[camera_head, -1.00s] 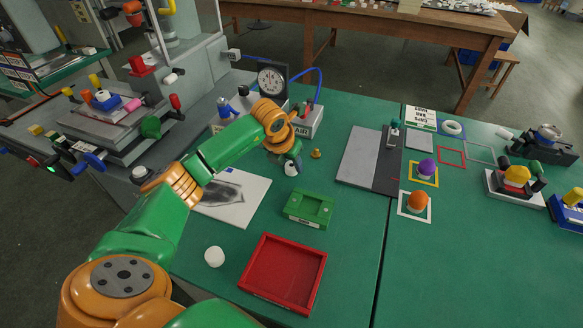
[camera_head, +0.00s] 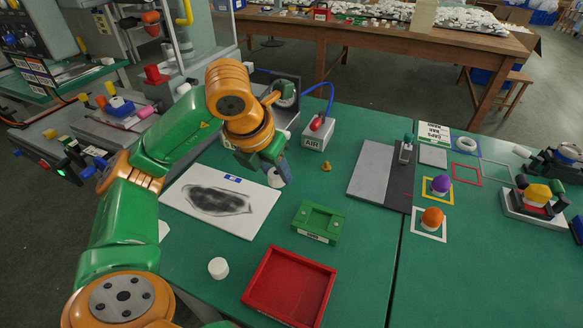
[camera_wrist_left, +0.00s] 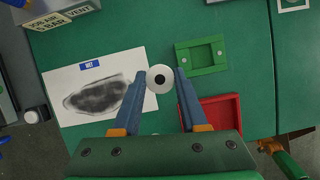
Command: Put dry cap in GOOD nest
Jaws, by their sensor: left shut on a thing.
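My left gripper (camera_head: 277,168) is shut on a white round cap (camera_head: 275,178). In the left wrist view my gripper (camera_wrist_left: 164,76) has the cap (camera_wrist_left: 158,79) between its blue fingertips, with a dark centre facing the camera. The cap is over the right edge of the white WET mat (camera_head: 240,192), which bears a dark smear. The green nest block (camera_head: 319,222) stands to the right and nearer in the head view, apart from the gripper; its recess looks empty. It also shows in the left wrist view (camera_wrist_left: 201,55); its label is too small to read.
A red tray (camera_head: 290,288) sits in front of the nest. Another white cap (camera_head: 218,267) stands left of the tray. The AIR box (camera_head: 318,134), a small yellow piece (camera_head: 326,165) and a grey plate (camera_head: 370,172) lie beyond. Green table is clear between mat and nest.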

